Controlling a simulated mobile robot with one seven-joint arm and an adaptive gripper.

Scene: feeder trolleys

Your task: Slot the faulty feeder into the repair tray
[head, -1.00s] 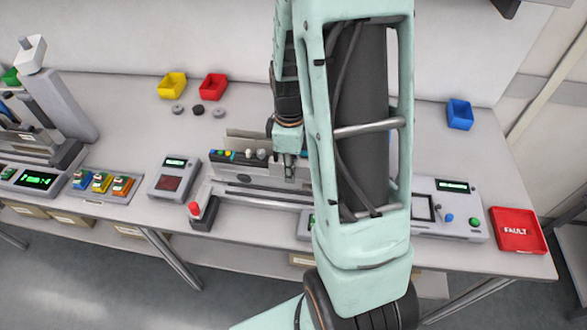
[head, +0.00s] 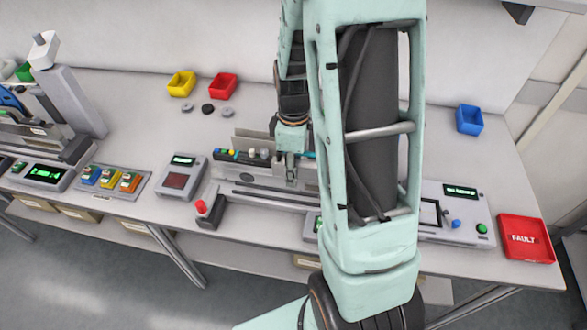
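A red tray marked FAULT (head: 524,225) lies at the right end of the bench; its visible floor looks empty. My gripper (head: 291,174) points down over the grey machine (head: 262,175) at mid-bench, near its row of small coloured and pale parts. The fingertips are small and partly merge with the machine, so I cannot tell whether they are open, or hold anything. Three small modules, blue, yellow and orange (head: 130,182), sit on a grey plate at the left. I cannot tell which thing is the faulty feeder. My arm hides part of the bench right of the gripper.
A box with a small display (head: 181,176) and a red-button block (head: 207,209) stand left of the machine. A control panel (head: 458,212) stands beside the red tray. Yellow (head: 181,84), red (head: 222,87) and blue (head: 469,120) bins stand at the back. The back right is mostly clear.

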